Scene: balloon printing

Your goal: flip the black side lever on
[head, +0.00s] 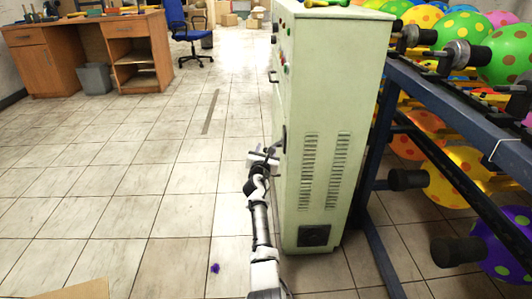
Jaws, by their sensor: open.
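The pale green control cabinet (318,110) stands right of centre in the head view. A black side lever (284,139) shows as a small dark upright shape on the cabinet's left side, at about mid height. It is narrow and seen nearly edge-on, so its setting cannot be told. My gripper (266,151) is just left of and slightly below the lever, at the end of my arm reaching up from the bottom. Its jaws are open and appear empty. Whether a finger touches the lever cannot be told.
A blue metal rack (440,105) with colourful balloons (456,168) stands close on the right. A wooden desk (135,50), a grey bin (94,79) and a blue chair (178,20) are at the back left. The tiled floor left of the cabinet is mostly clear.

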